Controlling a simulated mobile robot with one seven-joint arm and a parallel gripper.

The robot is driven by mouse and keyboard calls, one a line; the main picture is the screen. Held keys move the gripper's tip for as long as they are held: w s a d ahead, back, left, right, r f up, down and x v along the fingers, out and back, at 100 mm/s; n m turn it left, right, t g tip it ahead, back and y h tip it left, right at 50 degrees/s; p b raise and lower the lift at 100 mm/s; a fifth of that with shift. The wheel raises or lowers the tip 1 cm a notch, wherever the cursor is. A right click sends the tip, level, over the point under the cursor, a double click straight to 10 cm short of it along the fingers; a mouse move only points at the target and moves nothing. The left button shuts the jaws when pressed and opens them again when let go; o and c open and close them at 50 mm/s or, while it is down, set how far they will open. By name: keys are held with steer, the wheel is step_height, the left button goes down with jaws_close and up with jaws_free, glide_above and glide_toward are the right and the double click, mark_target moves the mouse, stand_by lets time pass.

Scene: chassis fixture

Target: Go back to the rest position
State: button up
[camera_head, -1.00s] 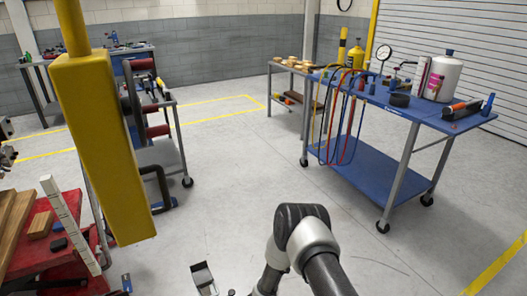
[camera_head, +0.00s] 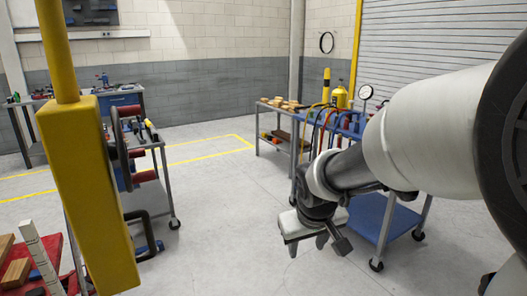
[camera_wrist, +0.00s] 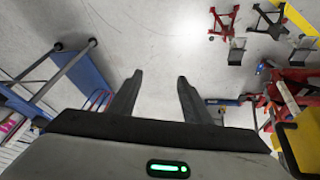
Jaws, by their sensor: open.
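My gripper (camera_head: 318,232) hangs at the end of my arm in the right half of the head view, in front of the blue cart. In the wrist view its two fingers (camera_wrist: 155,88) are spread apart with bare floor between them. Nothing is held between the fingers. My arm covers much of the blue cart's top in the head view.
A yellow post (camera_head: 85,190) stands at the left. The blue cart (camera_head: 372,215) is behind my arm and shows at the left of the wrist view (camera_wrist: 75,75). A red bench (camera_head: 30,277) is at lower left. Red stands (camera_wrist: 270,22) are on the floor. The middle floor (camera_head: 220,200) is clear.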

steer(key=s+d+r+m, duration=0.2)
steer(key=s+r, duration=0.2)
steer(key=s, duration=0.6)
steer(key=s+d+r+m, duration=0.15)
steer(key=s+r, duration=0.25)
steer(key=s, duration=0.6)
step_height(320, 180, up, 19)
steer(key=p, duration=1.8)
steer(key=shift+w+d+t, duration=0.2)
steer(key=shift+d+t, duration=0.05)
steer(key=shift+t, duration=0.05)
steer(key=shift+f+n, duration=0.15)
steer(key=shift+n, duration=0.1)
